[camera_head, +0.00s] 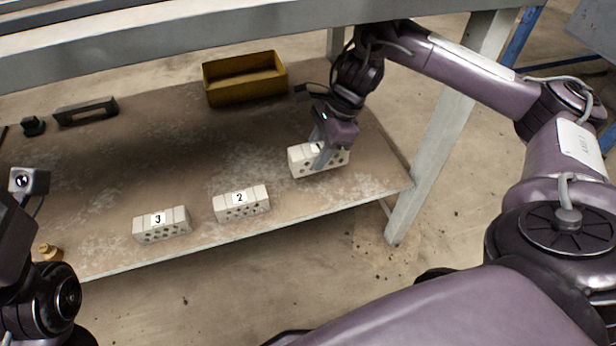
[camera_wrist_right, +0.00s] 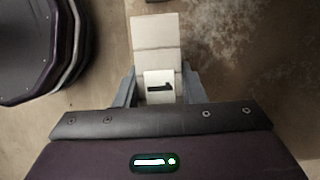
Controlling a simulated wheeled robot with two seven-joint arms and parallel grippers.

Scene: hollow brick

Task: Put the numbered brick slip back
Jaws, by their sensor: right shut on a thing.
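My right gripper (camera_head: 322,155) is shut on a pale hollow brick (camera_head: 303,166) at the right part of the low shelf (camera_head: 300,203). In the right wrist view the brick (camera_wrist_right: 154,40) lies between the grey fingers (camera_wrist_right: 158,88), with a white slip marked 1 (camera_wrist_right: 159,86) on it. I cannot tell whether the brick touches the shelf. A brick marked 2 (camera_head: 241,204) and a brick marked 3 (camera_head: 162,226) stand at the front edge, to the left. My left arm shows at the left edge; its fingertips are not in view.
A yellow bin (camera_head: 245,86) stands at the back of the shelf. A dark grey handled object (camera_head: 86,111) and a small green-black object (camera_head: 33,126) lie at the back left. A brass piece (camera_head: 48,252) is at the front left. A table leg (camera_head: 440,140) and the upper top (camera_head: 190,32) bound the space.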

